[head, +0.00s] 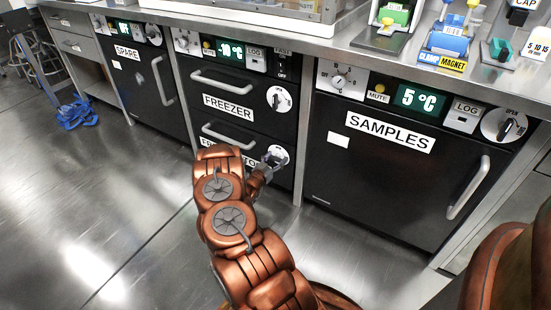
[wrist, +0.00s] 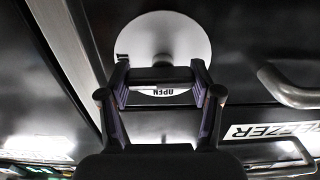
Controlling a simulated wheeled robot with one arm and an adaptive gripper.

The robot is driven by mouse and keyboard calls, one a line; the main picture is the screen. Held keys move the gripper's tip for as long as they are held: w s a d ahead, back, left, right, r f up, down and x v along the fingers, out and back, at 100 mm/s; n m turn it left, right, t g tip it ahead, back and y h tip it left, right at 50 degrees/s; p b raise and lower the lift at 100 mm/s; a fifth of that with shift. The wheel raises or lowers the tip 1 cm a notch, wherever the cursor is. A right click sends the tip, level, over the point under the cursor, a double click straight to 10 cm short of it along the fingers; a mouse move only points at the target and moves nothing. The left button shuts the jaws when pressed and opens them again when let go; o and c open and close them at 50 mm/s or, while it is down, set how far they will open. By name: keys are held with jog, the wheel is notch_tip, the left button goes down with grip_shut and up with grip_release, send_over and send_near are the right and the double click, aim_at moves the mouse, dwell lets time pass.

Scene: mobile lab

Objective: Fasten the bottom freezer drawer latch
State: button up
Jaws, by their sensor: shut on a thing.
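The bottom freezer drawer is a dark front with a bar handle (head: 228,135) and a label partly hidden by my arm. Its latch, a round pale plate (head: 278,153) with a knob, is at the drawer's right side. My gripper (head: 266,168) is at this latch, partly hidden by my wrist. In the wrist view the round plate (wrist: 165,35) is straight ahead, with the word OPEN upside down near the fingers. My gripper (wrist: 160,78) is shut on the latch knob, whose turned position I cannot clearly tell.
The upper freezer drawer has its own handle (head: 223,82) and round latch (head: 279,99). The samples fridge (head: 380,165) stands to the right, the spare unit (head: 145,80) to the left. Blue cable (head: 77,112) lies on the floor at far left. Open floor lies left of my arm.

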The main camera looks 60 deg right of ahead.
dwell(0.3)
jog(key=o, duration=1.2)
jog(key=shift+c, duration=0.2)
jog(key=a, duration=1.2)
jog(key=shift+s, duration=0.25)
